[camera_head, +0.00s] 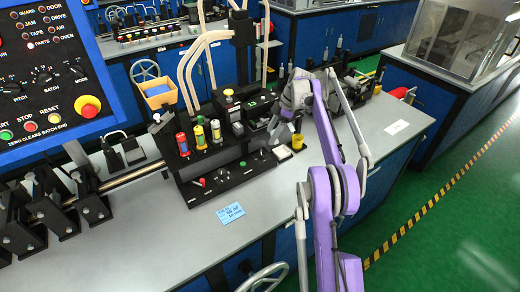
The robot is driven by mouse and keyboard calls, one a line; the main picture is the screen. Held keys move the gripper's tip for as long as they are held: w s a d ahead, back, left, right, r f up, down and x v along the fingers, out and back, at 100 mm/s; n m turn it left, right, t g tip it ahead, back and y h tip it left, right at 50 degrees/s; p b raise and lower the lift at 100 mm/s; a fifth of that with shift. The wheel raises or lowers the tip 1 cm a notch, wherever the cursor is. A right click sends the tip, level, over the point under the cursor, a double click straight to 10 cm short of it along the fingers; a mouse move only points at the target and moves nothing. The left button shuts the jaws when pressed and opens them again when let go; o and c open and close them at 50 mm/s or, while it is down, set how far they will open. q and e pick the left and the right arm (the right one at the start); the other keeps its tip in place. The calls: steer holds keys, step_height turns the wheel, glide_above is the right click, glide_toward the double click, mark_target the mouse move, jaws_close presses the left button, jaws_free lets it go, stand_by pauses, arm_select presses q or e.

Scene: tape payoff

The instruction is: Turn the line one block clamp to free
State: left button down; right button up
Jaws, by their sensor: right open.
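My right arm, purple and grey, reaches up from the lower right over the bench. Its gripper (281,134) is open and empty, tilted down beside the right part of the black machine (240,160). I cannot tell whether it touches anything. I cannot make out for sure which part is the line one block clamp. A small red-tipped lever (203,182) shows on the machine's low front plate. A black block with a green mark (261,103) stands just left of the gripper. Part of the machine's right end is hidden by my arm. My left gripper is not in view.
A yellow cup (297,141) is close to my right gripper. A blue control panel (50,70) fills the upper left. A blue card (230,212) lies on the grey bench (150,235), whose front is mostly clear.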

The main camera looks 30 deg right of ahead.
mark_target(261, 152)
steer(key=x, duration=0.9)
steer(key=shift+f+b, duration=0.15)
steer(key=shift+b, duration=0.25)
steer(key=shift+c, duration=0.3)
jaws_close()
